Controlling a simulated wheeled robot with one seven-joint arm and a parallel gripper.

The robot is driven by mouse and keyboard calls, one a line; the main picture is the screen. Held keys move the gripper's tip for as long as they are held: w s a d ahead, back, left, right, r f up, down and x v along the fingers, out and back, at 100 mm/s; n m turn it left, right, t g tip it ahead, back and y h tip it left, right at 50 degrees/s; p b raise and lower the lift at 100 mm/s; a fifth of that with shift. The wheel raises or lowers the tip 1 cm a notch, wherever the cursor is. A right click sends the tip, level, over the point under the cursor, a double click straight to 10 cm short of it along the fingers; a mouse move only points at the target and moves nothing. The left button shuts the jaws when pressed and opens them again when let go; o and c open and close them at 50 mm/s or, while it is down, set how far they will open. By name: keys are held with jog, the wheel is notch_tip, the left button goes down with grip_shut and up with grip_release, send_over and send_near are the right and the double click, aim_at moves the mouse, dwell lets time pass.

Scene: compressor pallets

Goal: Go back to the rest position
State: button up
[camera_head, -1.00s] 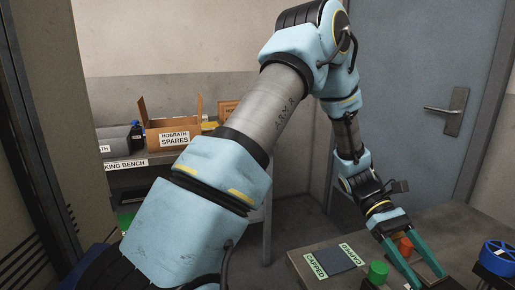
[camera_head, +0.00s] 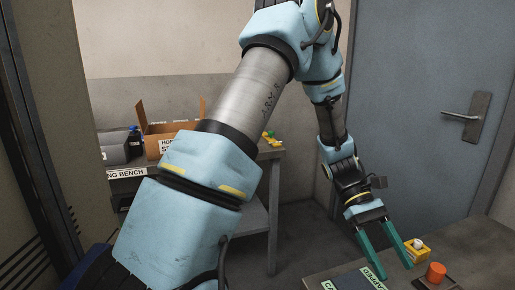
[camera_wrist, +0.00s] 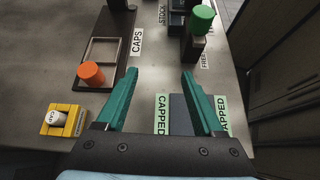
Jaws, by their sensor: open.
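My gripper (camera_head: 387,255) has two green fingers spread apart with nothing between them. In the head view it hangs over the near-left part of the table, pointing down. In the wrist view the open fingers (camera_wrist: 158,88) reach over the table top. A dark pad with green CAPPED labels (camera_wrist: 184,112) lies below, partly hidden by the right finger. The rest of my arm rises across the head view.
An orange cylinder (camera_head: 435,273) and a yellow block (camera_head: 418,250) with a white cap stand on the table. A green cylinder (camera_wrist: 202,18) sits on a dark block. A CAPS tray (camera_wrist: 103,50) lies further off. A bench with a cardboard box (camera_head: 165,125) stands behind; a grey door (camera_head: 425,60) is at right.

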jog(key=w+a+r+m+t+y, duration=0.1)
jog(key=w+a+r+t, duration=0.1)
jog(key=a, duration=0.9)
jog(key=w+a+r+m+t+y+p, duration=0.1)
jog(key=w+a+t, duration=0.4)
jog(key=a, duration=0.6)
jog(key=w+a+r+m+t+y+p, duration=0.1)
jog(key=w+a+r+m+t, duration=0.1)
jog(key=a, duration=0.8)
jog(key=w+r+t, duration=0.1)
jog(key=w+t, duration=0.1)
jog(key=t, duration=0.1)
jog(key=shift+a+y, duration=0.3)
jog(key=shift+a, duration=0.1)
